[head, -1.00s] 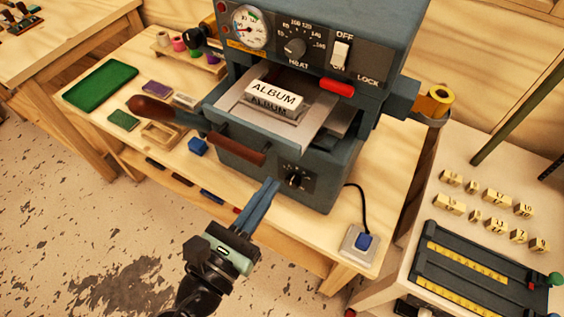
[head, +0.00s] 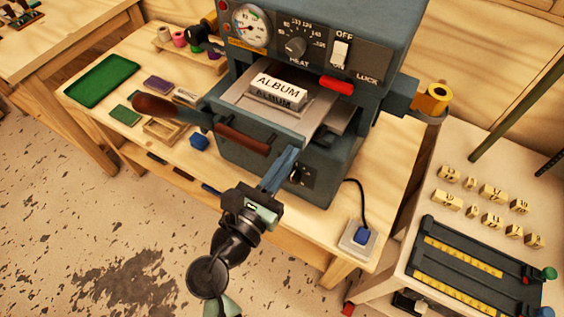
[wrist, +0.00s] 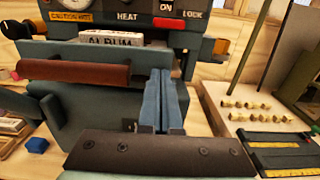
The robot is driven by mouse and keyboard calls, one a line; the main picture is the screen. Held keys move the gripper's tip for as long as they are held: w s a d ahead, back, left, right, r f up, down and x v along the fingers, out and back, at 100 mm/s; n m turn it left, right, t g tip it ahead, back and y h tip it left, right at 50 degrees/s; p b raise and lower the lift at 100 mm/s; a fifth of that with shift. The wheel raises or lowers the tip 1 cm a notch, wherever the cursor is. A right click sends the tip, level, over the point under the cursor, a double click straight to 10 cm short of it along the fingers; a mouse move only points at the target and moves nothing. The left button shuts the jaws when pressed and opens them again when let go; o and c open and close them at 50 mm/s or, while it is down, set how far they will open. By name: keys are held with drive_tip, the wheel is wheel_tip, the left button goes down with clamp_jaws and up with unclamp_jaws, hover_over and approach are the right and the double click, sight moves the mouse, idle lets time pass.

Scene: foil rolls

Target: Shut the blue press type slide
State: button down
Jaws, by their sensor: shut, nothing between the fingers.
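The blue press (head: 350,45) stands on the wooden bench. Its type slide (head: 312,118) is out toward me, with a white ALBUM block (head: 279,88) on it. The slide's brown bar handle (head: 242,139) runs along its front, and it also shows in the wrist view (wrist: 72,73). My gripper (head: 289,155) is shut and empty, its blue fingers pointing at the slide's front, right of the handle. In the wrist view the fingertips (wrist: 160,75) overlap the slide's front right end. I cannot tell whether they touch it.
A red-brown lever knob (head: 154,106) sticks out left of the slide. A blue block (head: 199,142) and a green tray (head: 101,81) lie on the bench. A corded switch box (head: 358,239) sits at the bench's right. A side table with letter blocks (head: 492,192) stands at the right.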

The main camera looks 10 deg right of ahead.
sight(325, 102)
drive_tip(key=x, duration=1.5)
drive_tip(key=shift+w+d, duration=0.15)
drive_tip(key=shift+r, duration=0.2)
drive_tip(key=shift+d+r, duration=0.1)
